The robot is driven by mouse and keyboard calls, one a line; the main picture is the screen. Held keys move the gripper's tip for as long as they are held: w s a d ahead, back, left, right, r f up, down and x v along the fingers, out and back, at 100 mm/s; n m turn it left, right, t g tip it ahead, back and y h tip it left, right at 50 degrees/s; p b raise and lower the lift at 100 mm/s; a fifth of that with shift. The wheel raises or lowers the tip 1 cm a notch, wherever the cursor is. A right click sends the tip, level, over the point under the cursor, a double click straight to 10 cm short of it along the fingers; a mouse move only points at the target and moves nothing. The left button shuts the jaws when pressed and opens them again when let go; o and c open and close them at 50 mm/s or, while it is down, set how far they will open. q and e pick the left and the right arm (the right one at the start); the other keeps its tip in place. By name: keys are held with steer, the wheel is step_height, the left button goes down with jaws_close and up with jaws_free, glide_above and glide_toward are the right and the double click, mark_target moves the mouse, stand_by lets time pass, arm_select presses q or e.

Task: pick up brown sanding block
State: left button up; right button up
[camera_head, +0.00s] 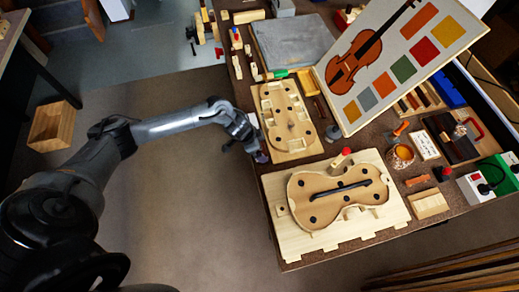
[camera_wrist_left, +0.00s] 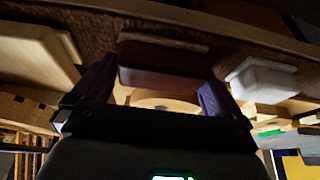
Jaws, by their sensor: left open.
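The brown sanding block (camera_wrist_left: 163,58) shows in the left wrist view as a dark reddish-brown block on the bench. My left gripper (camera_wrist_left: 157,82) is open, with one finger on each side of the block. I cannot tell whether the fingers touch it. In the head view my left gripper (camera_head: 261,153) is at the bench's left edge, between the two violin forms, and I cannot make out the block there. My right gripper is not in view.
In the head view, a wooden violin form (camera_head: 290,117) and a larger violin mould board (camera_head: 292,240) lie close by. A violin picture board (camera_head: 385,55) stands behind.

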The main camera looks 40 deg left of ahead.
arm_select(q)
steer(key=shift+f, duration=0.1)
steer(key=c, duration=0.7)
steer(key=shift+r, duration=0.7)
steer(key=r, duration=0.1)
steer(key=r+p, duration=0.1)
steer(key=r, duration=0.1)
steer(key=shift+d+r+p, duration=0.15)
steer(key=shift+d+p, duration=0.15)
steer(key=shift+d, duration=0.05)
steer(key=d+r+p, duration=0.1)
steer(key=d+r, duration=0.1)
steer(key=d, duration=0.1)
steer(key=d+r+p, duration=0.1)
steer(key=d+r, duration=0.1)
steer(key=d, duration=0.2)
steer(key=d+r, duration=0.2)
steer(key=d, duration=0.2)
steer(key=shift+r+p, duration=0.15)
steer(key=shift+p, duration=0.25)
